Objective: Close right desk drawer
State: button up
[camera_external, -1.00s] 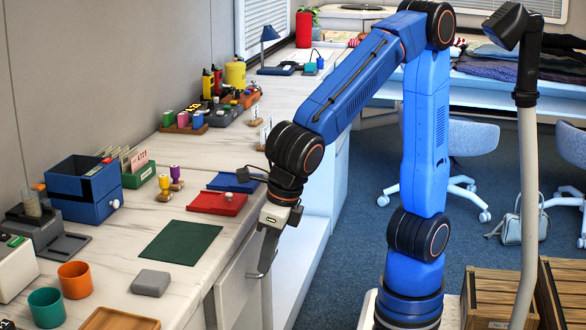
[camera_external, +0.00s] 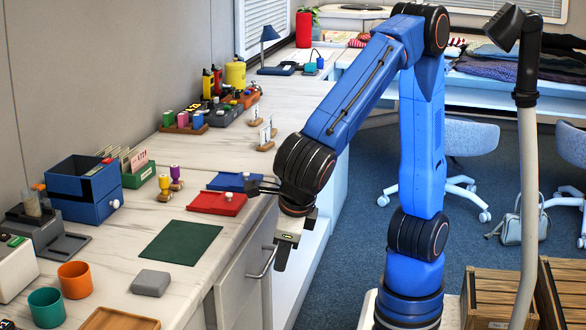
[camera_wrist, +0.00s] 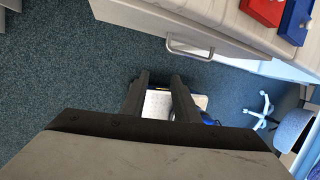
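The right desk drawer (camera_external: 238,275) is under the desk's front edge in the external view. Its front and bar handle (camera_external: 264,262) face my arm. The handle also shows at the top middle of the wrist view (camera_wrist: 190,50). The drawer looks flush or nearly flush with the desk; I cannot tell exactly. My gripper (camera_external: 281,263) points down just right of the handle, in front of the drawer. In the wrist view its two dark fingers (camera_wrist: 159,95) are apart with nothing between them, and they are clear of the handle.
A red box (camera_external: 217,203), a blue box (camera_external: 236,182) and a green mat (camera_external: 180,242) lie on the desktop near its front edge. Carpeted floor is clear in front of the drawer. A chair (camera_wrist: 292,128) stands at the right of the wrist view.

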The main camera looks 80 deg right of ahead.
jog(key=s+a+f+n+t+h, duration=0.2)
jog(key=s+f+n+t+h, duration=0.45)
jog(key=f+t+h, duration=0.55)
jog(key=w+d+r+g+y, duration=0.1)
jog(key=w+d, duration=1)
jog(key=d, duration=0.1)
jog(key=shift+w+r+y, duration=0.2)
jog(key=shift+w+y, duration=0.15)
jog(key=shift+y, duration=0.05)
grip_shut()
